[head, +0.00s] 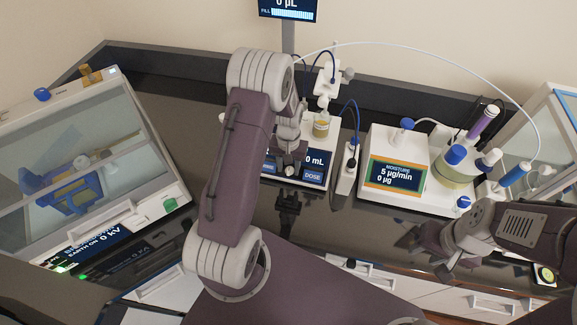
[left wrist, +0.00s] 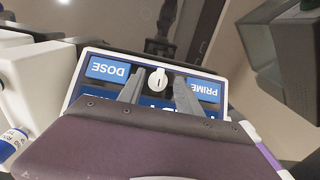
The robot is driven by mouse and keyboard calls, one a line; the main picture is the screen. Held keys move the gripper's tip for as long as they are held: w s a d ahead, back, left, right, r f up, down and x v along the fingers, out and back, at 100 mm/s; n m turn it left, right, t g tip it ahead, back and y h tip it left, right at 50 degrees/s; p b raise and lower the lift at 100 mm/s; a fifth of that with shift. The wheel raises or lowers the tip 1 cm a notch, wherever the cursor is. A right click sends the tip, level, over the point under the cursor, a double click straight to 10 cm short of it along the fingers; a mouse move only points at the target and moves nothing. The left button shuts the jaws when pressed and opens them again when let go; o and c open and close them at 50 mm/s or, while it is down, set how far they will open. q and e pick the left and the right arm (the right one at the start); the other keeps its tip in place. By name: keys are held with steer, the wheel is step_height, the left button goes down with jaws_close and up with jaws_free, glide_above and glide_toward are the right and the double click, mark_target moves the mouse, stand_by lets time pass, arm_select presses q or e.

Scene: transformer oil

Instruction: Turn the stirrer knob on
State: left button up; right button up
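A blue knob (head: 463,202) is on the front of the white base under the glass cell (head: 452,172), right of the moisture meter (head: 395,172); its label is not readable. My left gripper (head: 290,160) is at the dosing unit. In the left wrist view its two fingers (left wrist: 160,90) are apart, with a small white knob (left wrist: 158,80) between the "DOSE" and "PRIME" buttons showing between them. Whether they touch that knob is unclear. My right gripper (head: 428,255) is low in front of the moisture meter, fingers apart and empty.
A glass cabinet (head: 560,115) is at the far right. A thin white tube arches from the dosing unit to the cell. The dark bench is clear in front of the dosing unit.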

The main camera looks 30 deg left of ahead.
arm_select(q)
steer(key=shift+w, duration=0.2)
jaws_close()
steer(key=shift+s, duration=0.1)
steer(key=shift+d+f, duration=0.1)
steer(key=shift+d+f+m+y+b, duration=0.15)
steer(key=shift+d+m+y+b, duration=0.05)
steer(key=shift+m+y+b, duration=0.65)
steer(key=m+y+b, duration=0.1)
steer(key=b, duration=0.1)
steer(key=m+y+b, duration=0.1)
steer(key=m+b, duration=0.1)
steer(key=d+m+y+b, duration=0.1)
steer(key=y+b, duration=0.1)
steer(key=b, duration=0.1)
steer(key=shift+f+m, duration=0.3)
steer(key=shift+m, duration=0.05)
steer(key=shift+s+d+r+m+t+y+b, duration=0.1)
steer(key=shift+m+t+y+b, duration=0.2)
steer(key=shift+m+y+b, duration=0.45)
steer(key=shift+s+d+m+t+y+b, duration=0.1)
steer(key=shift+m+t+y+b, duration=0.15)
steer(key=shift+m+b, duration=0.5)
steer(key=shift+a, duration=0.1)
